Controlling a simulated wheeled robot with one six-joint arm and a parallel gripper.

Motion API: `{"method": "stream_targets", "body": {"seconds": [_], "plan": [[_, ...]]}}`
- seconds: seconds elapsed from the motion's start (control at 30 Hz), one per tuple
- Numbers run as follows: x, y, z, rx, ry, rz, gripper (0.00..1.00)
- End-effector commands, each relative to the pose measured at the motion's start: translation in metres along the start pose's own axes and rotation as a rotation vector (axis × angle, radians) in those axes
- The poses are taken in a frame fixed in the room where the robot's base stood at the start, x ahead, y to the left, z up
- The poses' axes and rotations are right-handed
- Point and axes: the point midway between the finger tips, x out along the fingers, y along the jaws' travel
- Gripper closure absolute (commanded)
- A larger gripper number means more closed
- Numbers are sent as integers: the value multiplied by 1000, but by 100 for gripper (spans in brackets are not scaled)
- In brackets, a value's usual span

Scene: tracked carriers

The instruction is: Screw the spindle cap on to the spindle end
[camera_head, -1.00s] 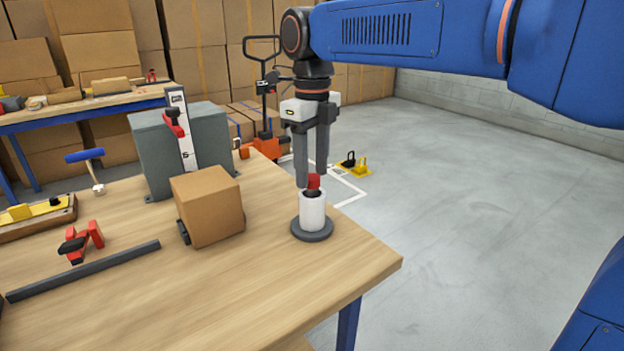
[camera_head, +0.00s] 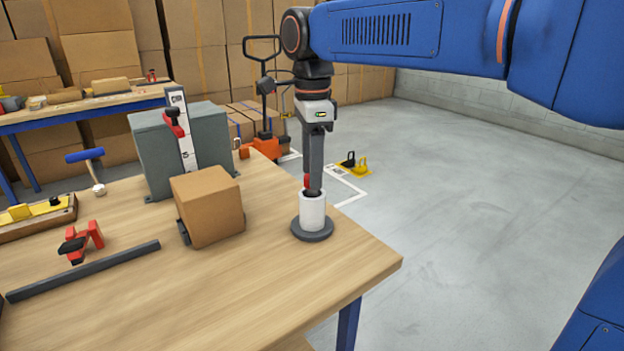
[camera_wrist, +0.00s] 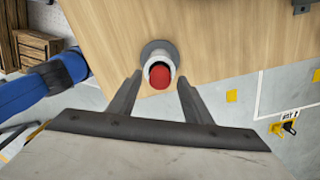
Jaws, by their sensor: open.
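A white upright cylinder (camera_head: 312,212) stands on a dark round base (camera_head: 312,231) near the table's right corner. A red cap (camera_head: 306,181) sits at its top, mostly hidden by a finger in the head view. In the wrist view the red cap (camera_wrist: 160,76) shows inside the white ring (camera_wrist: 148,58), on the grey base (camera_wrist: 157,45). My gripper (camera_head: 313,190) points down over the cylinder. In the wrist view its fingers (camera_wrist: 158,83) are open, one on each side of the cap, with gaps between. I cannot tell how far the cap is threaded.
A cardboard box (camera_head: 208,205) stands left of the cylinder on the wooden table (camera_head: 230,300). A grey block (camera_head: 150,150) is behind it. A red clamp (camera_head: 80,242) and a dark bar (camera_head: 85,270) lie at the left. The table's front middle is clear.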

Motion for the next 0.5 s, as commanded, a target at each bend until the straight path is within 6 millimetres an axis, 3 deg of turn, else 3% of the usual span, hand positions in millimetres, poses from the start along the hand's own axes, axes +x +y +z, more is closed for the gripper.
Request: {"method": "stream_targets", "body": {"seconds": [0.17, 0.5], "plan": [[0, 0, 0, -73, 0, 0, 55], [0, 0, 0, -417, 0, 0, 55]]}}
